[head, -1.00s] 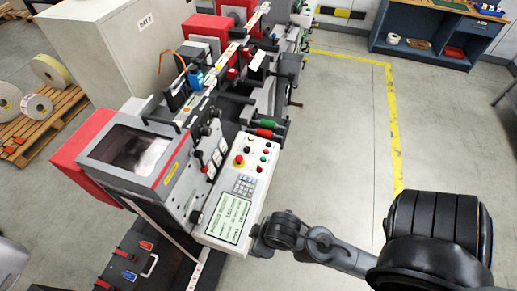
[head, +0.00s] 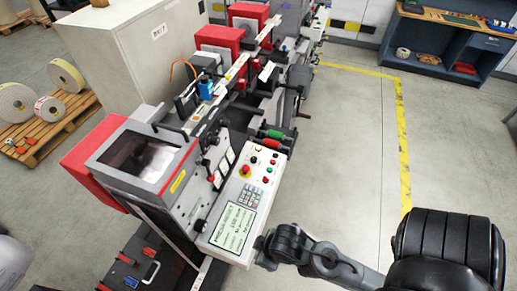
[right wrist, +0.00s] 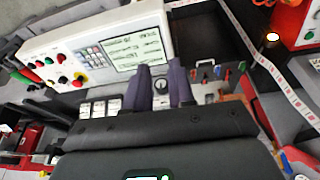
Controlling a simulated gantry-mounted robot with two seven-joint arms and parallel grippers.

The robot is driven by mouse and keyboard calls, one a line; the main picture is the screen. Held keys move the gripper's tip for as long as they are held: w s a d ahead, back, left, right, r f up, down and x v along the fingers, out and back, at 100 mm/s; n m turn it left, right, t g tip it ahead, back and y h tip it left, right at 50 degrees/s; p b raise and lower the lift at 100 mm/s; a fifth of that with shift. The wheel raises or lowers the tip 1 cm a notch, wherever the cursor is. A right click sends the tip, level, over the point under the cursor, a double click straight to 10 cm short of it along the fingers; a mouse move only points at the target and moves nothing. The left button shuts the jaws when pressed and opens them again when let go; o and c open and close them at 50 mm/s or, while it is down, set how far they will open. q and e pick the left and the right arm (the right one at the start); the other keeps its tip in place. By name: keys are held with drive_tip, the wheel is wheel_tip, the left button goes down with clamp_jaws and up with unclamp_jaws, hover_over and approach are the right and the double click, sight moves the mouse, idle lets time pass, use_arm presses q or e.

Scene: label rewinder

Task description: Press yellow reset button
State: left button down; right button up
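The white control panel (head: 222,246) is on the front of the machine, with a lit screen (head: 233,225), a keypad and several coloured buttons. A red mushroom button (head: 246,170) with yellow around its base is near the panel's upper left; it shows in the right wrist view (right wrist: 80,77). My right gripper (head: 263,248) is beside the panel's lower right corner. In the right wrist view its two dark fingers (right wrist: 160,67) are apart with nothing between them, near the panel's screen end. My left gripper is not in view.
The machine's grey housing (head: 140,150) with a window stands left of the panel. Green and red rollers (head: 275,134) are just beyond the panel. Pallets with label rolls (head: 66,75) are at far left. The floor to the right is clear, with a yellow line (head: 403,150).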

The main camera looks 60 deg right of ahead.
clamp_jaws()
idle(1.3)
